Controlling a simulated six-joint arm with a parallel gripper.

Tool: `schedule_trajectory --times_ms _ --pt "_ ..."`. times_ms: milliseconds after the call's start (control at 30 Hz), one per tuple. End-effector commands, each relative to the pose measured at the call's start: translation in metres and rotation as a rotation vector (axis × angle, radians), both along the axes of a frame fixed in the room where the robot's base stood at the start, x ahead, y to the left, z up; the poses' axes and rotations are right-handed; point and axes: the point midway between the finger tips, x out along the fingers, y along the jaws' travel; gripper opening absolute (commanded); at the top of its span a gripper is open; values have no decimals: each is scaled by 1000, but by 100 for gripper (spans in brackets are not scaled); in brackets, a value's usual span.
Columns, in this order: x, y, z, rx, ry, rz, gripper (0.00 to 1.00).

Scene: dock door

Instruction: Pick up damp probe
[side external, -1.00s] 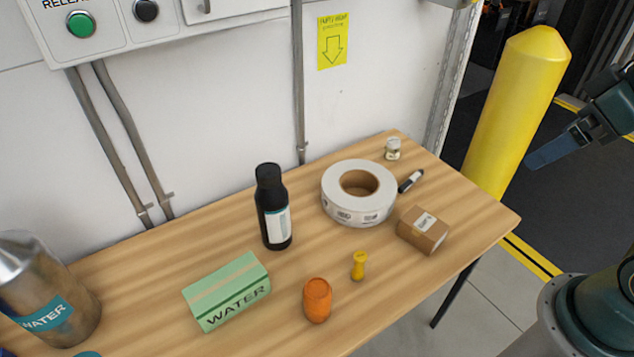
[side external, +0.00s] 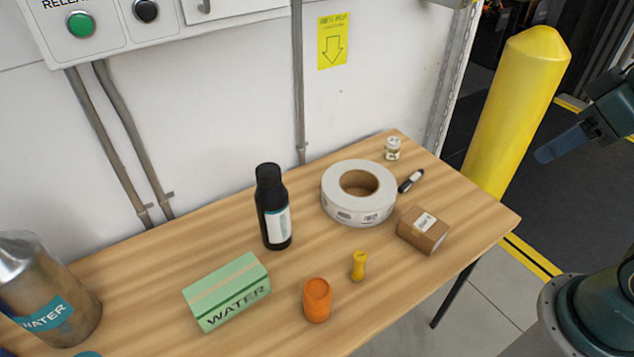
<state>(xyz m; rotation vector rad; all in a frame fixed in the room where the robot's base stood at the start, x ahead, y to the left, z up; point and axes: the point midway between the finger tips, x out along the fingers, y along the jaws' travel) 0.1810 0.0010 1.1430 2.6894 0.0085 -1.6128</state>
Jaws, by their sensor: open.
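Nothing on the wooden table is marked as the damp probe. A small pen-like black-and-white tool (side external: 411,181) lies at the right of the white tape roll. A small yellow waisted piece (side external: 358,265) stands near the table's front edge. I cannot tell for sure which of them is the damp probe.
The table (side external: 150,270) holds a tape roll (side external: 341,207), black bottle (side external: 273,205), orange jar (side external: 317,300), cardboard box (side external: 422,231), green WATER box (side external: 228,290), steel WATER canister (side external: 45,300) and small glass jar (side external: 392,149). A yellow post (side external: 513,110) stands behind the table's right end.

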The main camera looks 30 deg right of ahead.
Motion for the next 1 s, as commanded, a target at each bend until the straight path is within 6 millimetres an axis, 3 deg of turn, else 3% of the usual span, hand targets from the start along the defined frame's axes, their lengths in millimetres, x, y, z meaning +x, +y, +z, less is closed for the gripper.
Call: schedule_trajectory --times_ms 167,467,1000 --pt "13 4 -6 -10 12 44 50" --pt "57 22 -32 -40 42 209 50" --pt "124 70 -112 -62 79 526 50"
